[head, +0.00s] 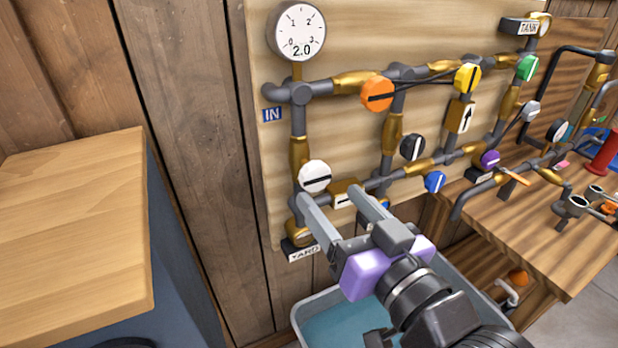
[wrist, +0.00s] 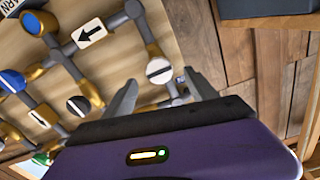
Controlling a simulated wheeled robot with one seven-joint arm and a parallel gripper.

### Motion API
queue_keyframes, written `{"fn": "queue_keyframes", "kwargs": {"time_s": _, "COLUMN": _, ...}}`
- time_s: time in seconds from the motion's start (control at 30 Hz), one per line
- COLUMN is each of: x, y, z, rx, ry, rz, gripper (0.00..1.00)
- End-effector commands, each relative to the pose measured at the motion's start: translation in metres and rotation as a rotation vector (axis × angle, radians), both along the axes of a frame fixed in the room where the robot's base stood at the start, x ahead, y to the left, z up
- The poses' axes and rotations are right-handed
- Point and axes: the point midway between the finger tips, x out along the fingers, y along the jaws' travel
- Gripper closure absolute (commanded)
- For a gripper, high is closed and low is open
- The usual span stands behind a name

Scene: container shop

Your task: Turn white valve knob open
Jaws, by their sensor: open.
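The white valve knob (head: 314,176) is round with a dark bar across its face, which lies nearly horizontal and slightly tilted in the head view. It sits on the pipework at the left of the board, above the YARD label (head: 304,254). In the wrist view the knob (wrist: 159,70) shows between my two fingers, beyond their tips. My gripper (head: 329,198) is open and empty. In the head view its fingertips are just below and to the right of the knob. I cannot tell the exact gap to it.
An orange knob (head: 377,94), a black knob (head: 413,147) and a blue knob (head: 435,182) sit on nearby pipes. A gauge (head: 297,32) reads 2.0. A bin (head: 315,325) stands below my gripper. A wooden-topped cabinet (head: 75,220) is at left, a workbench (head: 525,225) at right.

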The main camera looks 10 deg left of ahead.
Motion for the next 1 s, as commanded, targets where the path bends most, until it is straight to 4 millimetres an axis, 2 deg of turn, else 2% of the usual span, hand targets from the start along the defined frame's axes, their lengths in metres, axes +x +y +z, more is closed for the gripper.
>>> {"fn": "queue_keyframes", "kwargs": {"time_s": 0.2, "x": 0.029, "y": 0.020, "z": 0.003, "rx": 0.001, "ry": -0.001, "rz": 0.001, "gripper": 0.34}}
{"fn": "queue_keyframes", "kwargs": {"time_s": 0.4, "x": 0.048, "y": 0.032, "z": 0.002, "rx": 0.000, "ry": -0.002, "rz": -0.001, "gripper": 0.34}}
{"fn": "queue_keyframes", "kwargs": {"time_s": 0.77, "x": 0.054, "y": 0.036, "z": 0.001, "rx": 0.001, "ry": -0.003, "rz": -0.003, "gripper": 0.34}}
{"fn": "queue_keyframes", "kwargs": {"time_s": 0.8, "x": 0.054, "y": 0.036, "z": 0.001, "rx": 0.001, "ry": -0.003, "rz": -0.003, "gripper": 0.36}}
{"fn": "queue_keyframes", "kwargs": {"time_s": 1.0, "x": 0.054, "y": 0.036, "z": 0.001, "rx": 0.001, "ry": -0.003, "rz": -0.003, "gripper": 0.75}}
